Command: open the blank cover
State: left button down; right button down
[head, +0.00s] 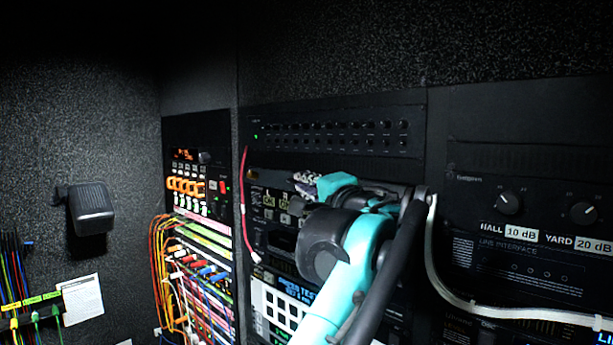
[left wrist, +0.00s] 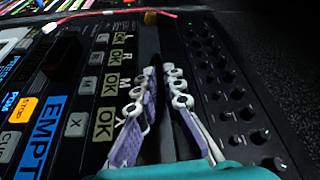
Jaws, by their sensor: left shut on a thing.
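The blank cover (head: 268,174) looks like the narrow, plain dark strip between the knob panel and the unit with OK displays. It also shows in the left wrist view (left wrist: 145,42), running between those two units. My left gripper (head: 306,184) reaches in front of the rack at this strip. In the left wrist view its purple fingers with white ring joints (left wrist: 163,80) are close together over the strip, shut on a thin dark part, seemingly of the cover. The exact grip is hidden between the fingers. My right gripper is not in view.
The knob panel (head: 330,134) is above the strip and the OK display unit (head: 272,207) below. A red cable (head: 244,210) hangs at the rack's left edge. A white cable (head: 480,309) curves at the right. A patch bay with coloured cables (head: 190,270) stands left.

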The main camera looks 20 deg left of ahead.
pick_arm(q)
notch_tip(320, 180, up, 3)
jog(key=m+g+h+p, duration=0.1)
jog(key=m+p, duration=0.2)
jog(key=m+g+h+p, duration=0.1)
jog(key=m+p, duration=0.2)
jog(key=m, duration=0.1)
jog(key=shift+w+d+r, duration=0.1)
jog(key=shift+w, duration=0.05)
jog(key=shift+w+d+r+m+g, duration=0.1)
jog(key=shift+w+r+m+g, duration=0.15)
jog(key=shift+m+g, duration=0.45)
jog(key=shift+w+r+m+g, duration=0.15)
jog(key=shift+r+m+g, duration=0.15)
jog(key=shift+m, duration=0.7)
jog(key=c, duration=1.9)
grip_release()
jog(key=shift+w, duration=0.1)
jog(key=shift+d, duration=0.15)
